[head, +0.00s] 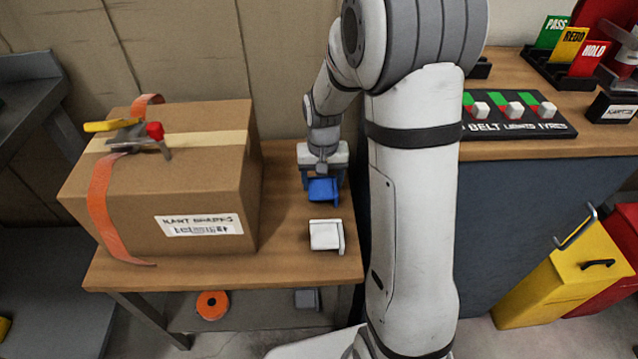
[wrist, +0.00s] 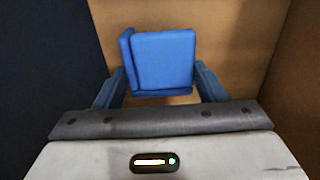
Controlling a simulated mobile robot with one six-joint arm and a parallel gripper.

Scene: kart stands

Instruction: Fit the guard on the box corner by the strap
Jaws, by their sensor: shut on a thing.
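A brown cardboard box (head: 190,205) with a label stands on the wooden table. An orange strap (head: 101,205) runs over its top and down its front left, its end lying by the box's foot. My gripper (head: 322,187) is to the right of the box, pointing down, shut on a blue corner guard (head: 323,191). In the wrist view the blue guard (wrist: 163,60) sits between the two fingers. I cannot tell whether it touches the table. A white corner guard (head: 325,235) lies in front of it near the table edge.
A buckle with a yellow handle (head: 107,126) and red knob (head: 155,130) sits on the box top. An orange roll (head: 212,305) is below the table (head: 280,265). A switch panel (head: 515,128) and cards stand on the right bench. A yellow bin (head: 545,290) stands lower right.

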